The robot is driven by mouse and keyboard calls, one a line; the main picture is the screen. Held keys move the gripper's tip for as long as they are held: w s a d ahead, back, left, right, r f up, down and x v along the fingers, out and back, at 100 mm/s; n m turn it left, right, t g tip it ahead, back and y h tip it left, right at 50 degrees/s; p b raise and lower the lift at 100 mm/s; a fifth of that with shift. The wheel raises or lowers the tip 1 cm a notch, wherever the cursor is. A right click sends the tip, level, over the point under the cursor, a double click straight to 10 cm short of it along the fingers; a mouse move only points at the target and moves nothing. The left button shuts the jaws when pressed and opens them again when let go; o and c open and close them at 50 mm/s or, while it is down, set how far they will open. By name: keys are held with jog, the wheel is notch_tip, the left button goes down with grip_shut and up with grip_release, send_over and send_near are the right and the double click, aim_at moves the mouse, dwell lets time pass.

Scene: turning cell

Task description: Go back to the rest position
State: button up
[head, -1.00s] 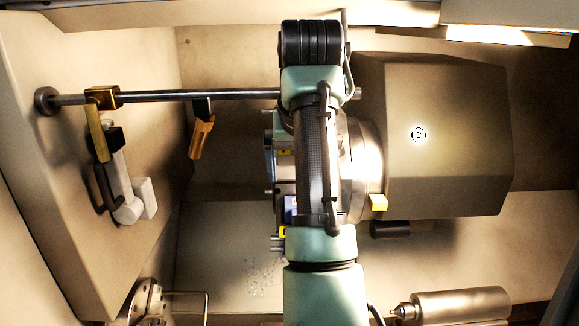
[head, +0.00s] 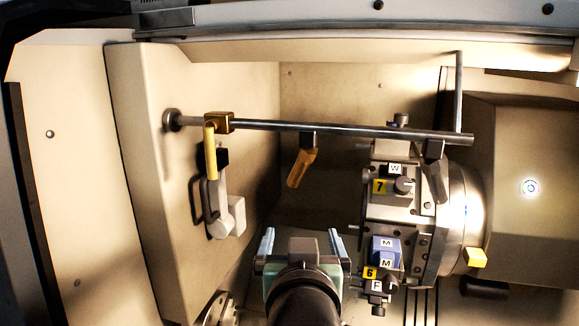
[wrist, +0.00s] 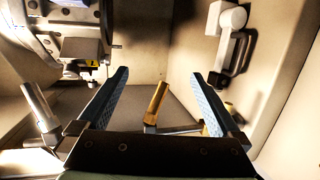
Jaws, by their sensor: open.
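My gripper (head: 302,243) is at the lower middle of the head view, seen from behind with its two fingers apart and nothing between them. In the wrist view my gripper (wrist: 158,82) shows two blue padded fingers spread wide, also empty. It points into the cell, left of the tool turret (head: 405,215). The turret carries numbered stations and a blue block marked M (head: 386,250). A gap shows between the right finger and the turret in the head view.
A horizontal bar (head: 270,125) crosses above my gripper, with a yellow-handled clamp (head: 211,150), an orange handle (head: 301,167) and a grey handle (head: 436,175). A white bracket (head: 222,210) is on the left wall. A grey housing (head: 530,150) stands at the right.

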jog(key=s+a+r+t+b, duration=0.1)
jog(key=s+r+t+b, duration=0.3)
jog(key=s+b, duration=0.4)
jog(key=s+r+t+b, duration=0.5)
jog(key=s+t+b, duration=0.2)
jog(key=s+b, duration=0.1)
jog(key=shift+s+a+r+t+y+b, duration=0.2)
jog(key=shift+a+t+y+b, duration=0.15)
jog(key=shift+b, duration=0.4)
jog(key=shift+w, duration=0.1)
dwell(0.5)
